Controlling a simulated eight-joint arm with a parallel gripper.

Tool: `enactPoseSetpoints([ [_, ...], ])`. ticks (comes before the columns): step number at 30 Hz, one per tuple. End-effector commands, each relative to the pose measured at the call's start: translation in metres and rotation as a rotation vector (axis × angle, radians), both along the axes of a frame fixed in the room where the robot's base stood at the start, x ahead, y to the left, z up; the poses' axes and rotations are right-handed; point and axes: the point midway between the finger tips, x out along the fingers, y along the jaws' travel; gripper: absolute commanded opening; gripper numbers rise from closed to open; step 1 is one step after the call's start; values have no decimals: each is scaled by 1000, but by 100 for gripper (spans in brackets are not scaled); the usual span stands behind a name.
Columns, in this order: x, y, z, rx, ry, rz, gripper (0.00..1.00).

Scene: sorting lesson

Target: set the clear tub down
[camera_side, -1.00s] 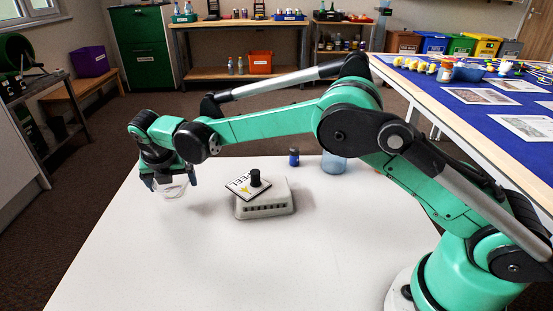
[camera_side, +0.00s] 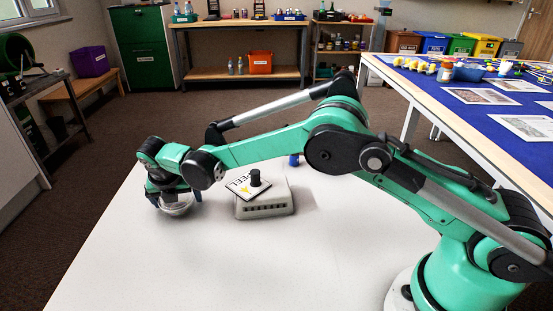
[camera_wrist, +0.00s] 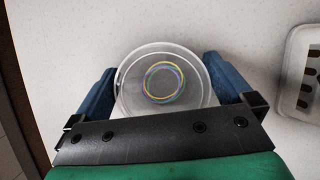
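The clear tub (camera_side: 176,209) is a round see-through bowl at the left part of the white table. In the wrist view the tub (camera_wrist: 133,98) sits between the two blue fingers, with a few thin coloured rings seen in its middle. My gripper (camera_side: 175,199) points down and is shut on the tub; in the wrist view both fingers of my gripper (camera_wrist: 163,86) meet its sides. The tub is low, at or very near the tabletop; I cannot tell whether its base touches.
A grey slotted box (camera_side: 265,208) stands right of the tub, with a tilted "PEEL" card (camera_side: 246,189) and a black knob on top. A small blue bottle (camera_side: 294,160) is partly behind my arm. The white table (camera_side: 150,265) is clear in front.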

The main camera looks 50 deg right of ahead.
Motion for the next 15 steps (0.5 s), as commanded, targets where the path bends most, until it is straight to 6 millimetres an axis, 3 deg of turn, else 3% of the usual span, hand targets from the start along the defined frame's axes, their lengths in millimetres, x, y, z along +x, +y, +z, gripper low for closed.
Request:
enactPoseSetpoints([
  [8,-9,6,30,0,0,2,100],
  [15,-26,18,79,0,1,2,100],
])
